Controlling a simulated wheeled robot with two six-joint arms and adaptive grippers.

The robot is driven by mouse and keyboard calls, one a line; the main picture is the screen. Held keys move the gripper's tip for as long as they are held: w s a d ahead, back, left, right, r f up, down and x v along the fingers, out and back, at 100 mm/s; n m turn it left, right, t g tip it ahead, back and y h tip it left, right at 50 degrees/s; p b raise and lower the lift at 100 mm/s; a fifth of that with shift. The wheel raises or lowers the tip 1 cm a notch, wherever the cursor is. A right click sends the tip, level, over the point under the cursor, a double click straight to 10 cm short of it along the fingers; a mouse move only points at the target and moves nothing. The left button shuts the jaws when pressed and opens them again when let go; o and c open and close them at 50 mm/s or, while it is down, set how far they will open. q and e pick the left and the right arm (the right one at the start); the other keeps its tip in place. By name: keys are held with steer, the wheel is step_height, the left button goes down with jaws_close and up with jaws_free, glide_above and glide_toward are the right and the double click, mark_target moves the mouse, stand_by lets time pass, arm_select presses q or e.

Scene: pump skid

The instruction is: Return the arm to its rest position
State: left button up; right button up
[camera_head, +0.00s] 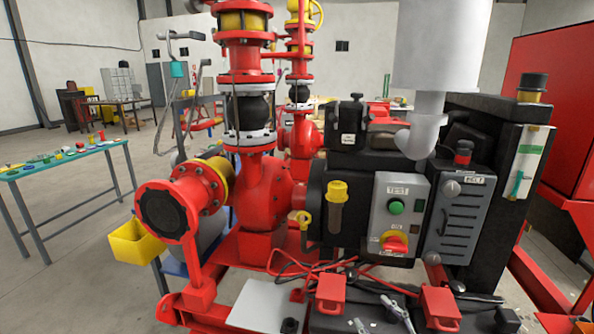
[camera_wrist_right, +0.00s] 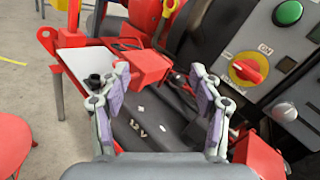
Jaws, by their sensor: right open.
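My right gripper (camera_head: 380,317) is at the bottom edge of the head view, where only small grey parts of it show between two red blocks. In the right wrist view its two grey fingers with purple pads (camera_wrist_right: 160,76) stand wide apart with nothing held between them. Beyond the fingertips lies a red block (camera_wrist_right: 152,66), and a dark surface (camera_wrist_right: 150,120) shows below and between the fingers. The rest of the right arm is out of view. My left gripper does not show in either view.
The control box (camera_head: 400,212) with its green button and red-yellow knob stands close beyond the gripper. Red cables (camera_head: 345,265) and a pale plate (camera_head: 267,304) lie nearby. Red pump pipework (camera_head: 262,195) rises on the left. A green table (camera_head: 70,160) stands farther left.

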steer(key=s+a+f+n+g+h, duration=0.1)
steer(key=s+a+f+n+g, duration=0.3)
steer(key=n, duration=0.5)
steer(key=s+a+f+n+g, duration=0.1)
steer(key=s+f+n+g, duration=0.2)
steer(key=s+f+n, duration=0.45)
steer(key=s+d+f+n+g+h, duration=0.3)
steer(key=s+d+n+g+h, duration=0.2)
steer(key=s+d+n+h, duration=0.4)
steer(key=s+d+f+n+g+y+p, duration=0.1)
steer(key=d+f, duration=0.1)
steer(key=f, duration=1)
steer(key=s+d+f+n+g+p, duration=0.1)
steer(key=d+f+p, duration=0.1)
steer(key=f, duration=1)
steer(key=s+f+p, duration=0.1)
steer(key=s+f, duration=1.3)
steer(key=s, duration=0.4)
steer(key=shift+d+m+g, duration=0.35)
steer(key=shift+d+g, duration=0.05)
